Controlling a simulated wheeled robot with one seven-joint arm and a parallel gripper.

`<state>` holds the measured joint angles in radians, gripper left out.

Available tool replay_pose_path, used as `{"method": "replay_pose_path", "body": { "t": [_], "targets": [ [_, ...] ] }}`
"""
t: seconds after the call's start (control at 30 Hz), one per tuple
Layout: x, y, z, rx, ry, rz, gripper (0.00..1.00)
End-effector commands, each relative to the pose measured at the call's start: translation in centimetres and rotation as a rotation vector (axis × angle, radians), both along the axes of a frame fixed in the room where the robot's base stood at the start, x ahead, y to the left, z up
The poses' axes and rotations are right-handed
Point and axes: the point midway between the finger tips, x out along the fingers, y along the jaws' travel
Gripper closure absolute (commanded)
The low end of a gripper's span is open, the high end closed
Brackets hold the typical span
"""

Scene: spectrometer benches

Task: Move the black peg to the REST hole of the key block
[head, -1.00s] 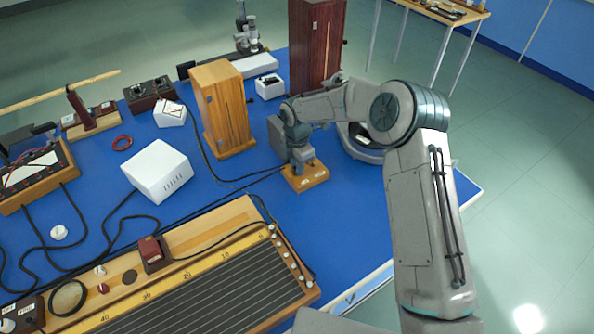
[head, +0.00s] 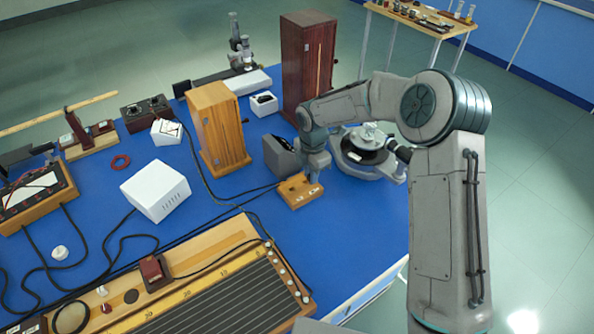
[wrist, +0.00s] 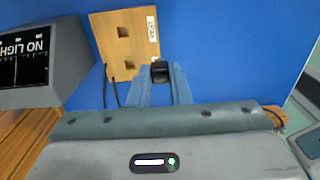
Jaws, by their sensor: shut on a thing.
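The key block (head: 293,196) is a small wooden block with white labels on the blue bench. In the wrist view the block (wrist: 108,48) shows two square holes, both with no peg in them, and a white label along its right edge. My gripper (head: 313,180) is over the right end of the block in the head view. In the wrist view my gripper's blue fingers (wrist: 160,82) are shut on the black peg (wrist: 160,70), at the block's lower right corner. I cannot tell how high the peg's lower end is.
A grey box reading "NO LIGHT" (wrist: 45,60) stands close to the block. A wooden cabinet (head: 218,130) is behind it to the left, and a round instrument (head: 366,155) to the right. Cables run to the block. Open blue bench lies in front.

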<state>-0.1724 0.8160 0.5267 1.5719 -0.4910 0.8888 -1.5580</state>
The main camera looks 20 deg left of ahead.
Motion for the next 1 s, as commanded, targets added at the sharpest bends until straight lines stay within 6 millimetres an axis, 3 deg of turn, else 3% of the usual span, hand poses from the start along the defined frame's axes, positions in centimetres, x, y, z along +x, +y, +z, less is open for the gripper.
{"method": "replay_pose_path", "body": {
  "t": [0.1,0.33,1.0],
  "targets": [
    [-0.4,-2.0,1.6,0.000,0.000,-0.002,1.00],
    [-0.9,-4.5,3.0,0.000,0.000,-0.001,1.00],
    [-1.0,-5.2,6.1,0.000,0.000,0.000,1.00]
  ]
}}
